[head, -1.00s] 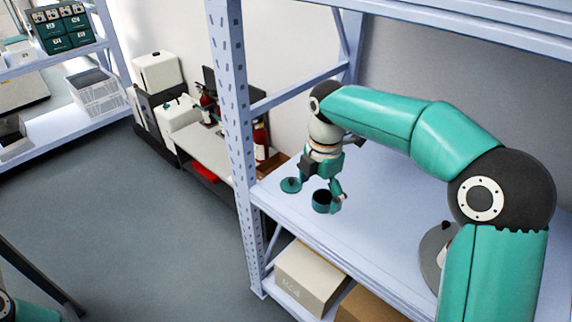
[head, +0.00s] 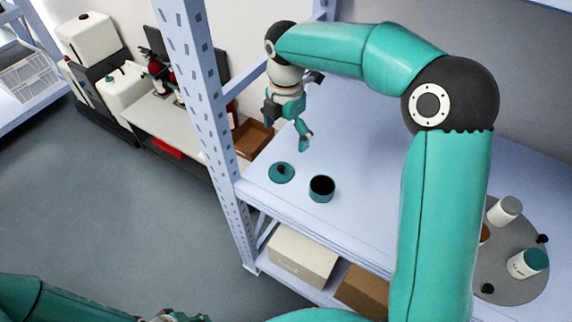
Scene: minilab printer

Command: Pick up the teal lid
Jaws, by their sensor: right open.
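The teal lid (head: 281,173) lies flat on the shelf near its left front corner, with a dark knob on top. Just right of it stands an open dark teal jar (head: 321,188), upright, its dark inside showing. The two are apart. My right gripper (head: 287,131) is open and empty, pointing down above and behind the lid and jar, touching neither. My left arm shows at the bottom left; its gripper (head: 178,317) is cut off by the lower edge, so its jaws are unclear.
A pale blue post (head: 200,110) rises left of the lid. A round grey tray (head: 515,292) with a white jar (head: 505,210) and a teal-capped jar (head: 528,262) is at right. Boxes (head: 300,257) sit on the lower shelf. The shelf's middle is clear.

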